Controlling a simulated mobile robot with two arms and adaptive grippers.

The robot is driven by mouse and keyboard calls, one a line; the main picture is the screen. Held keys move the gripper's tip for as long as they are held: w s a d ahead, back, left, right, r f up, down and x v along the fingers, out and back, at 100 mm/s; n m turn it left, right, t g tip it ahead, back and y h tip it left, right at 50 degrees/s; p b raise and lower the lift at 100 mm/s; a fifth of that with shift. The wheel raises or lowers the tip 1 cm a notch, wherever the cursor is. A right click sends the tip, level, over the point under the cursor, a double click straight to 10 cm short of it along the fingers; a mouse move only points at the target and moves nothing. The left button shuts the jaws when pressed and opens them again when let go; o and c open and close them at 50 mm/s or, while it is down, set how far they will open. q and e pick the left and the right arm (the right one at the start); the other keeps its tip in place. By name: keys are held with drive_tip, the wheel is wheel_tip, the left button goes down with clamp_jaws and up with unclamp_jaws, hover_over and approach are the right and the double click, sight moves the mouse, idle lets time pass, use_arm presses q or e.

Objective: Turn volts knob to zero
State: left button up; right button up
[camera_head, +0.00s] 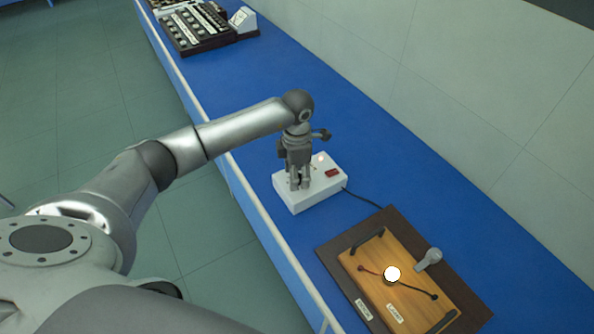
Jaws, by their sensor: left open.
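A white power supply box (322,191) stands on the blue bench, with a red switch (332,173) and a small glowing light (321,157) on its top. My left gripper (299,186) points down over the left part of the box top, its fingers apart. The fingers are at or just above the top face; I cannot tell whether they touch anything. The volts knob is not seen clearly and is probably hidden by the gripper. My right gripper is not in view.
A wooden board (408,300) with a bright lamp (392,274), wires and a grey fitting (429,258) lies on a dark base at the front right. A black cable (364,198) leaves the box. Dark panels (197,27) stand far back. The bench (372,140) between is clear.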

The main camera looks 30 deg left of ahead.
use_arm(q)
drive_tip(key=shift+f, duration=0.25)
drive_tip(key=c, duration=1)
drive_tip(key=shift+c, duration=0.2)
